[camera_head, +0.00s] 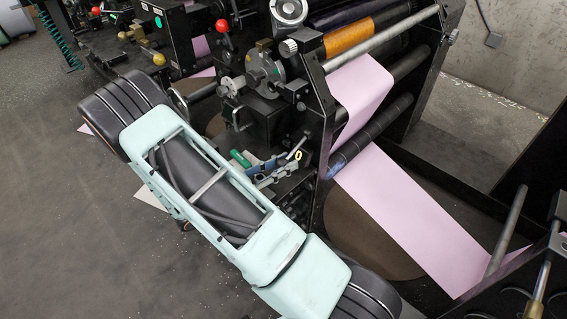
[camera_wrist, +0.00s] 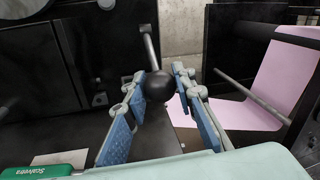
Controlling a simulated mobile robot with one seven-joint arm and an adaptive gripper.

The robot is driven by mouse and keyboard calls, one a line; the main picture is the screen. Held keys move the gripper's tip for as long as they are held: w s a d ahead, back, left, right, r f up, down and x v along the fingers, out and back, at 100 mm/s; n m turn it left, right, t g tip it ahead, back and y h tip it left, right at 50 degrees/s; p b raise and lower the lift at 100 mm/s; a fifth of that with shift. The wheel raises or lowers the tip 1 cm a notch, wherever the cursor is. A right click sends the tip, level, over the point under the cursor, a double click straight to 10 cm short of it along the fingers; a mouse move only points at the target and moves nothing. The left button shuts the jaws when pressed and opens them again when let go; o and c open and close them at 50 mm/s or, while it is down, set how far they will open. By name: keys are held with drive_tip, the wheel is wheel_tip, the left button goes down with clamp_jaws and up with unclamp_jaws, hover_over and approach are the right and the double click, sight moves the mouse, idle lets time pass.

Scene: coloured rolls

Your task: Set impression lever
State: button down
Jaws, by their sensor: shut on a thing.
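The impression lever shows in the wrist view as a grey rod (camera_wrist: 150,45) ending in a black ball knob (camera_wrist: 158,87). My gripper (camera_wrist: 161,82) has its two blue-padded fingers on either side of the knob and is shut on it. The rod runs up and away from the knob towards the dark machine side. In the head view my gripper (camera_head: 281,173) is beside the machine's side plate, below the round dial mechanism. The knob is too small to make out there.
A pink paper web (camera_head: 405,208) runs over rollers at right. Dark machine frames stand close around; the floor at left is open.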

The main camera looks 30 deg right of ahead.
drive_tip(key=shift+s+a+r+g+y+p, duration=0.15)
drive_tip(key=shift+r+y+p, duration=0.75)
drive_tip(key=shift+p, duration=1.05)
drive_tip(key=shift+a+r+g+y+p, duration=0.25)
drive_tip(key=shift+r+y+p, duration=0.35)
drive_tip(key=shift+r+p, duration=0.95)
drive_tip(key=r+y+p, duration=0.1)
drive_tip(key=y+p, duration=0.1)
drive_tip(key=p, duration=0.5)
drive_tip(key=shift+r+n+g+y, duration=0.3)
drive_tip(key=shift+r+n, duration=0.1)
drive_tip(key=r+y+p, duration=0.1)
drive_tip(key=p, duration=0.1)
drive_tip(key=r+y+p, duration=0.1)
drive_tip(key=y+p, duration=0.1)
drive_tip(key=p, duration=0.1)
drive_tip(key=shift+d+r+g, duration=0.25)
drive_tip(key=shift+d+g, duration=0.1)
drive_tip(key=shift+g, duration=0.05)
drive_tip(key=shift+w+d+r+n+p, duration=0.35)
drive_tip(key=shift+r+p, duration=0.1)
drive_tip(key=shift+p, duration=0.25)
drive_tip(key=c, duration=1.6)
unclamp_jaws()
drive_tip(key=shift+s, duration=0.1)
